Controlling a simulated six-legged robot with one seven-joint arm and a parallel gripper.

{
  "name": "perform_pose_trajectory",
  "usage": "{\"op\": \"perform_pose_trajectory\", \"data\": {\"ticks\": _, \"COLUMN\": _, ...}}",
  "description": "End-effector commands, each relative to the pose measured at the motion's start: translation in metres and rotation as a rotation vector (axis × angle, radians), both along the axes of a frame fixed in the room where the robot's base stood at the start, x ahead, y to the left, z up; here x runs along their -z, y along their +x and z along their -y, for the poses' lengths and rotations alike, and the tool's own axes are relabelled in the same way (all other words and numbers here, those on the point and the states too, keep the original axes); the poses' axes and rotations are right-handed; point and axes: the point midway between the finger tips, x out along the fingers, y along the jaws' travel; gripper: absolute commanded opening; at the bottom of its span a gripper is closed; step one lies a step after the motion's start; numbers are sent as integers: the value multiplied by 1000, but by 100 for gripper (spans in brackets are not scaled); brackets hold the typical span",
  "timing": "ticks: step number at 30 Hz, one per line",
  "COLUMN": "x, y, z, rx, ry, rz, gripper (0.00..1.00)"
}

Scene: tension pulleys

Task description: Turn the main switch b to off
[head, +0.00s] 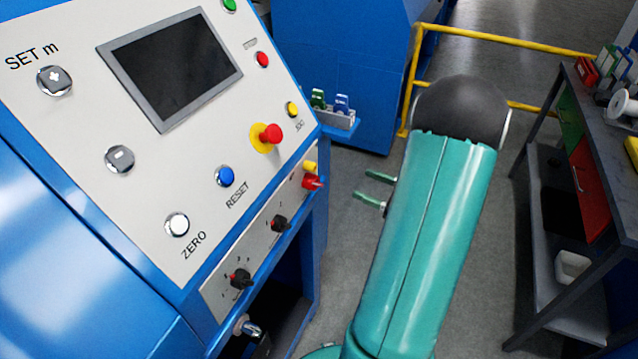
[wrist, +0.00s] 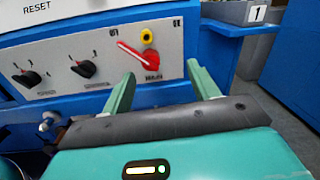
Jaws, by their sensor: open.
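A red rotary switch (head: 312,182) sits at the right end of the lower strip of the blue machine's control panel, just below a small yellow knob (head: 310,166). In the wrist view the red switch (wrist: 148,66) has its long handle slanting to the upper left, towards a mark on the panel. The lettering around it is too small to read surely. My gripper (head: 362,184) is open and empty, to the right of the switch and apart from it. In the wrist view its fingers (wrist: 161,72) point at the panel, with the switch between and beyond the tips.
Two black knobs with red marks (wrist: 83,68) (wrist: 28,77) sit left of the switch. A red emergency button (head: 272,133) sticks out above it. A small blue shelf (head: 340,120) juts out behind. A workbench (head: 600,110) stands right; grey floor lies between.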

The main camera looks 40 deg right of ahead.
Motion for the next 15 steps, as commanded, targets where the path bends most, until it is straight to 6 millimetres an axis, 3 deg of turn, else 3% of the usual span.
{"op": "perform_pose_trajectory", "data": {"ticks": 15, "x": -1, "y": -22, "z": 11, "rx": -1, "ry": 0, "rz": 0, "gripper": 60}}
